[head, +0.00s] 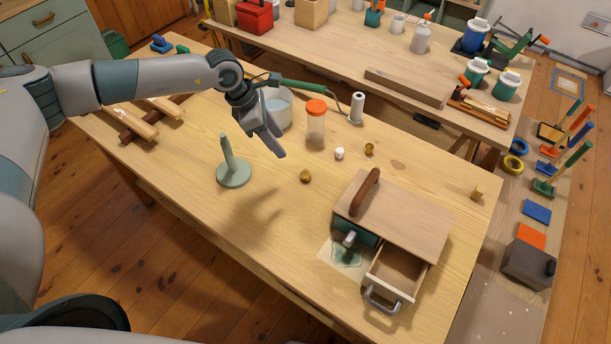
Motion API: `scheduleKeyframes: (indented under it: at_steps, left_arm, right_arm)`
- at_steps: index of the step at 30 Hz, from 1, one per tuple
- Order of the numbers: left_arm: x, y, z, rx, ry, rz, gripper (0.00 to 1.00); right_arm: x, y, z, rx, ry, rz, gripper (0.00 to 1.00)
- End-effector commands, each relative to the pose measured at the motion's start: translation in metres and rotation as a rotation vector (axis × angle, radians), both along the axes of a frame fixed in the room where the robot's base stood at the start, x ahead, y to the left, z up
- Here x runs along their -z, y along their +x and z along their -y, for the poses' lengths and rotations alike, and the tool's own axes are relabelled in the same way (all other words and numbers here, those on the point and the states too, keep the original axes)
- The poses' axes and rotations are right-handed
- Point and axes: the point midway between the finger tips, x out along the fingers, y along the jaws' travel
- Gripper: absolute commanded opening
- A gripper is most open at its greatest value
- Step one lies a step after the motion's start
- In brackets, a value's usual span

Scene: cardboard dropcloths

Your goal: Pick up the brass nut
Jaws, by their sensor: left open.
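Two small brass-coloured pieces lie on the wooden table (440,185) in the head view. One brass piece (306,177) is near the middle, and the other brass piece (369,149) is farther back and to the right. They are too small to tell for sure which is the brass nut. My left gripper (266,142) is open and empty, above the table, to the upper left of the nearer brass piece and apart from both. My right gripper does not show.
A green post on a round base (233,174) stands left of the nearer brass piece. An orange-lidded jar (316,125), a small white piece (339,153) and a bowl (278,105) stand behind. A wooden box with an open drawer (400,225) is at right.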

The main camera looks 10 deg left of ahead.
Motion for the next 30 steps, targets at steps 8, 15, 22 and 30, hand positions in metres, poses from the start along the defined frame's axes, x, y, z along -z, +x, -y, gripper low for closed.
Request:
scheduleKeyframes:
  at_steps: [8, 15, 22, 30]
  left_arm:
    - [0.043, 0.005, 0.016, 0.003, 0.0, -0.001, 0.46]
    - [0.083, 0.012, 0.031, 0.001, 0.0, -0.001, 0.46]
    - [0.105, 0.016, 0.041, 0.0, -0.001, 0.0, 0.46]
    - [0.106, 0.016, 0.042, 0.0, -0.001, 0.0, 0.46]
  right_arm:
    - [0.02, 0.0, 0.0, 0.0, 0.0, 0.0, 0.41]
    - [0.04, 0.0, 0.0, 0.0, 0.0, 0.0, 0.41]
    - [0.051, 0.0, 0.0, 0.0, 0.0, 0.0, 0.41]
    - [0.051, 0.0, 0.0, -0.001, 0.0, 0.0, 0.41]
